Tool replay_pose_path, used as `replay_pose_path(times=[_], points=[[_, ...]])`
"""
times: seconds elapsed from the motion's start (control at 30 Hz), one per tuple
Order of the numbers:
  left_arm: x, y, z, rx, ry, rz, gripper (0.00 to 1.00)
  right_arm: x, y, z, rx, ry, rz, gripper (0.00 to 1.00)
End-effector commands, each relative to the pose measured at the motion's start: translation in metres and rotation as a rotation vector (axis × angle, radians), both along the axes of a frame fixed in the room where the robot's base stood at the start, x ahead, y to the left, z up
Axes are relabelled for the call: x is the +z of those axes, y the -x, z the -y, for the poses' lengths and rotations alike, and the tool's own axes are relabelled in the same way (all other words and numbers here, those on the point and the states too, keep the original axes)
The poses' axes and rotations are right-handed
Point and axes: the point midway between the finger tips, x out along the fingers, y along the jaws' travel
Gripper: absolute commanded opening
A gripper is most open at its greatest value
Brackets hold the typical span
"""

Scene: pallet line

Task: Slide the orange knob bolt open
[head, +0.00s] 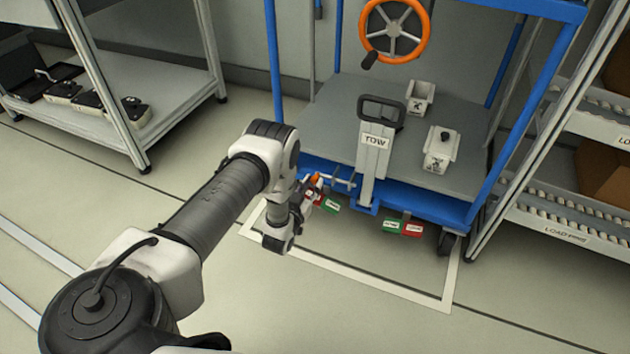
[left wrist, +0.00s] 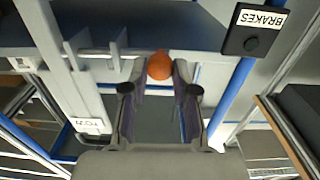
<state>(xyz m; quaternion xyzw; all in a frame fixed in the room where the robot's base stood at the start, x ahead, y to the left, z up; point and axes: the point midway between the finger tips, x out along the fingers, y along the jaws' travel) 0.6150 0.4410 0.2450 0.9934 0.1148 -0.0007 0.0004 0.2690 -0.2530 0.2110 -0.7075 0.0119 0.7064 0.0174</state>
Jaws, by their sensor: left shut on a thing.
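The orange knob (head: 316,177) of the bolt is at the front left edge of the blue cart, low down, beside a grey rod and bracket (head: 343,182). My left gripper (head: 311,187) reaches it from the left and is shut on the knob. In the left wrist view the orange knob (left wrist: 159,65) sits between the two fingertips of my left gripper (left wrist: 160,78). The fingers partly hide the bolt there, and I cannot tell how far it is slid. A green and red label (head: 328,205) hangs just below the knob. My right gripper is not in view.
The cart's grey deck (head: 320,130) carries a TOW lever (head: 374,140) and two small white boxes. An orange handwheel (head: 395,30) is above. A roller rack (head: 545,215) stands right, a shelf (head: 170,85) left. A BRAKES sign (left wrist: 262,18) shows in the wrist view. Floor in front is clear.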

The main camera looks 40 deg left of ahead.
Motion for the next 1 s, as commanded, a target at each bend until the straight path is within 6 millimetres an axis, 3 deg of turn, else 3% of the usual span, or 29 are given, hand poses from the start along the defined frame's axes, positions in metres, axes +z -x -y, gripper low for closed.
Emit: replay_pose_path(times=[0.03, 0.07, 0.1, 0.43, 0.8, 1.0], points=[[0.001, 0.0, -0.004, 0.012, -0.003, 0.003, 0.38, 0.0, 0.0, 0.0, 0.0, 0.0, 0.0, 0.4], [0.001, 0.0, -0.005, 0.012, -0.003, 0.003, 0.49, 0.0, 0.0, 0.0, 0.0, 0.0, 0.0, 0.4], [0.001, 0.0, -0.004, 0.012, -0.003, 0.003, 0.53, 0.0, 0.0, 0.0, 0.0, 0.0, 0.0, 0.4], [0.0, 0.005, -0.002, 0.008, -0.001, 0.001, 0.53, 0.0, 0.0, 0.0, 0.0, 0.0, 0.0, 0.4], [0.0, 0.067, 0.012, 0.01, -0.002, 0.001, 0.53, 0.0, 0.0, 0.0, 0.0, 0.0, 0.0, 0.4], [0.001, 0.074, 0.014, 0.01, -0.003, 0.003, 0.53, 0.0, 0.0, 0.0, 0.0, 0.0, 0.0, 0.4]])
